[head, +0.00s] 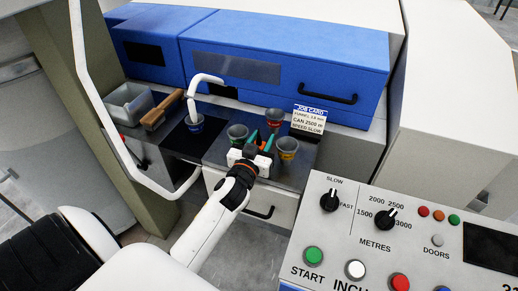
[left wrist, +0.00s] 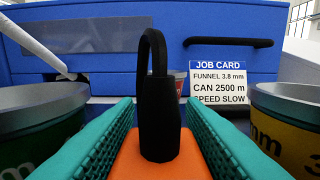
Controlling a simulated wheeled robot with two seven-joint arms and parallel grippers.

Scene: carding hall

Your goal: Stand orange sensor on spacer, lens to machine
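My left gripper (head: 261,139) is over the dark shelf in the head view, its teal fingers pointing toward the blue machine. The orange sensor (left wrist: 160,163) is between the fingers in the left wrist view, with both pads against its sides. A black looped part (left wrist: 158,100) stands up from it. In the head view only a little orange shows between the fingers. I cannot tell whether the sensor touches the shelf, nor which way its lens faces. I cannot make out the spacer. My right gripper is not in view.
Green (head: 238,135), red (head: 274,117) and yellow (head: 287,148) marked cups stand close around the gripper. A job card (head: 308,118) stands behind. The control panel (head: 400,235) is at lower right.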

